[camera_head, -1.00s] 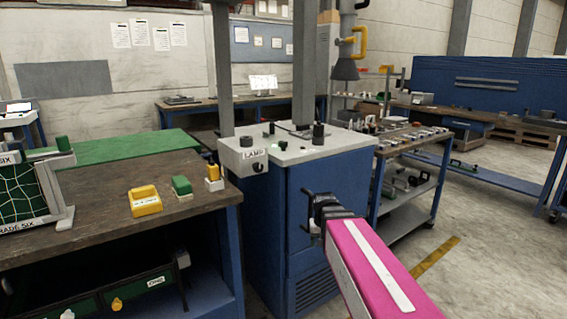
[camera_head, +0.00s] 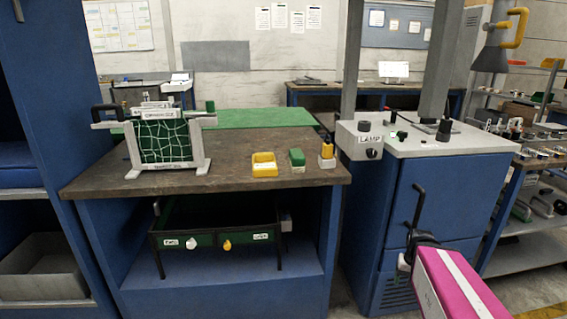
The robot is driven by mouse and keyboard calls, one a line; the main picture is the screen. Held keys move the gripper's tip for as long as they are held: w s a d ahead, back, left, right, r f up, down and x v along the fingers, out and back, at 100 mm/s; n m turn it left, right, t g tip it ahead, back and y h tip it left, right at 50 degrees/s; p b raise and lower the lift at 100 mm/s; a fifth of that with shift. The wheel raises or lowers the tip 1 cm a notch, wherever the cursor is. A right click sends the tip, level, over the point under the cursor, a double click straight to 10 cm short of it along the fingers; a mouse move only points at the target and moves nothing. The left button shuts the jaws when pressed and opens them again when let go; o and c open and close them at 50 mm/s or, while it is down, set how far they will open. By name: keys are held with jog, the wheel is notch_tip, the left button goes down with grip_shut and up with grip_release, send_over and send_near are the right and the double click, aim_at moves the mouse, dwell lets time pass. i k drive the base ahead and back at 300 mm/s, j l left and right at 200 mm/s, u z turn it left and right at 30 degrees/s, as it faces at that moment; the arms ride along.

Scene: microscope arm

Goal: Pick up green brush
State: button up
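A small block with a green top and a pale lower part (camera_head: 297,158), which looks like the green brush, stands on the brown worktop (camera_head: 225,178) near its front right. It is upright between a yellow holder and a yellow-topped item. My gripper (camera_head: 413,238) is at the end of my pink arm, at the lower right in front of the blue cabinet. It is well to the right of the brush and apart from it. Its dark fingers are small and blend with a black bar at the cabinet front, so their opening is unclear.
A yellow holder (camera_head: 264,164) stands left of the brush, a yellow-topped item (camera_head: 327,154) right of it. A green-panelled rack (camera_head: 165,140) stands at the worktop's left. The blue cabinet (camera_head: 435,200) with a grey lamp box (camera_head: 362,140) adjoins on the right.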

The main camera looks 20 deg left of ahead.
aim_at(296, 159)
jog(key=u, duration=1.15)
